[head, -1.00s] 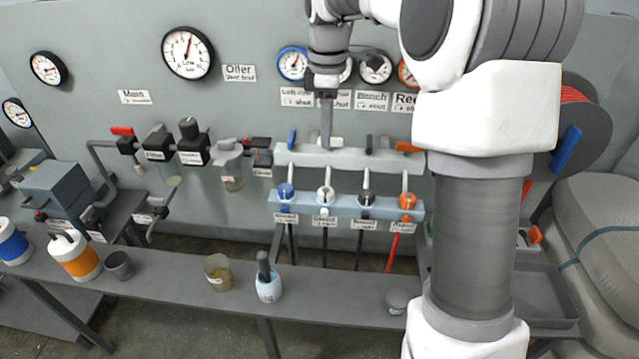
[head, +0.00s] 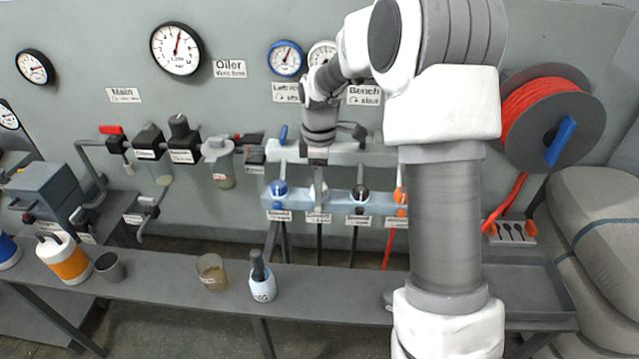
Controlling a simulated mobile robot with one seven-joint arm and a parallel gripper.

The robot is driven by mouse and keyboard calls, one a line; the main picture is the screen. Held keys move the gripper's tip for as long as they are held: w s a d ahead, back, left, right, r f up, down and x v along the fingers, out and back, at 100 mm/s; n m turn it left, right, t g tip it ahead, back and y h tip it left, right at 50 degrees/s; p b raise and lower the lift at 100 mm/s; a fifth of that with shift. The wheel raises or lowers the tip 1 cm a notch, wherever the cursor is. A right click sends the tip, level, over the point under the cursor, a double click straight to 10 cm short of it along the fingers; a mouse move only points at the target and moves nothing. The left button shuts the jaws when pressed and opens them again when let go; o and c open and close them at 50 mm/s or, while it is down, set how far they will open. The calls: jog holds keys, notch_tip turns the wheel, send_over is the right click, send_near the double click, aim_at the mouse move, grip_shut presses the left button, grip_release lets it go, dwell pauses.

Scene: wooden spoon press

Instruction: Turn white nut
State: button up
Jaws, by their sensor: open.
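The white nut (head: 312,191) is on the second outlet of the lower pale-blue rail (head: 338,200), between a blue nut (head: 279,189) and a black nut (head: 360,193). It is mostly hidden behind my gripper. My gripper (head: 318,183) points down in front of the white nut, with its tips at about the nut's height. Its jaws are open, but seen edge-on, so I cannot tell whether they are around the nut or only in front of it. An orange nut (head: 400,196) is at the rail's right, partly hidden by my arm.
The upper rail (head: 345,152) with valve handles runs close behind my gripper. A bench (head: 200,305) below carries a glass beaker (head: 211,272) and a pale-blue bottle (head: 262,282). A red hose reel (head: 550,115) is on the right. Gauges are on the wall above.

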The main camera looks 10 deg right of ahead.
grip_shut()
dwell(0.3)
jog(key=shift+m, duration=0.3)
jog(key=m, duration=0.6)
jog(key=shift+p, duration=0.4)
jog(key=m, duration=0.6)
dwell(0.3)
grip_release()
